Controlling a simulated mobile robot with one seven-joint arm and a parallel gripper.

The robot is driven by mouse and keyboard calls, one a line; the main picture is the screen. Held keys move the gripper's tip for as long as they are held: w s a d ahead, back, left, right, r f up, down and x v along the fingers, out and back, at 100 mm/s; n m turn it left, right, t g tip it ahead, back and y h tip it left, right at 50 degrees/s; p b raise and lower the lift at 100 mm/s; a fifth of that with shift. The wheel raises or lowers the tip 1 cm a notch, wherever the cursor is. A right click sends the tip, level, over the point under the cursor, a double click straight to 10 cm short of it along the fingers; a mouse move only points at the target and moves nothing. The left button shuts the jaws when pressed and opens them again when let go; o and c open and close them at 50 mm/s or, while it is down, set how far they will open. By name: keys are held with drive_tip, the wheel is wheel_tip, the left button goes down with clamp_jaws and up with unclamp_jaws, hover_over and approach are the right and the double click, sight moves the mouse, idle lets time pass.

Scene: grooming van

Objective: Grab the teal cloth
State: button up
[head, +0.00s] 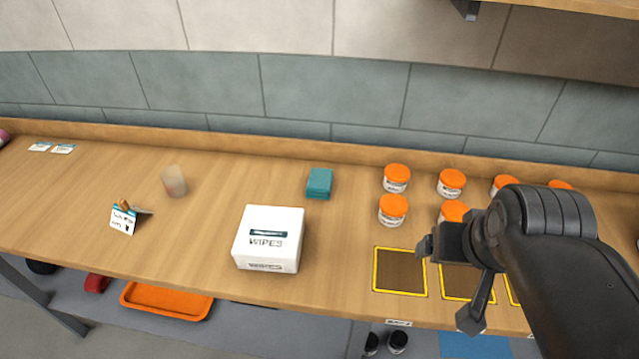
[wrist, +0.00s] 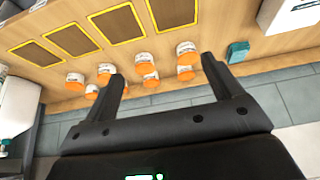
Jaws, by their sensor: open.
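The teal cloth (head: 319,183) is a small folded block lying on the wooden counter, behind and right of the white wipes box. It also shows at the upper right of the wrist view (wrist: 238,52), beyond one fingertip and apart from it. My gripper (head: 448,262) is above the counter's right part, over the yellow-framed squares, well to the right of the cloth. In the wrist view my gripper (wrist: 162,75) has its two fingers spread wide, with nothing held between them.
The white wipes box (head: 268,239) stands in front of the cloth. Several orange-lidded jars (head: 396,178) stand right of it. A frosted cup (head: 174,181) and a small card holder (head: 124,218) are at the left. The counter between cup and cloth is clear. A shelf (head: 570,8) overhangs the upper right.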

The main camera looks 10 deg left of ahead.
drive_tip(key=g, duration=0.1)
hover_over(320, 179)
drive_tip(key=s, duration=0.2)
drive_tip(key=f, duration=1.5)
drive_tip(key=shift+s+f, duration=0.15)
drive_tip(key=shift+s, duration=0.05)
drive_tip(key=shift+x, duration=2.95)
drive_tip(key=shift+w+f, duration=0.15)
drive_tip(key=shift+w, duration=0.05)
drive_tip(key=c, duration=1.1)
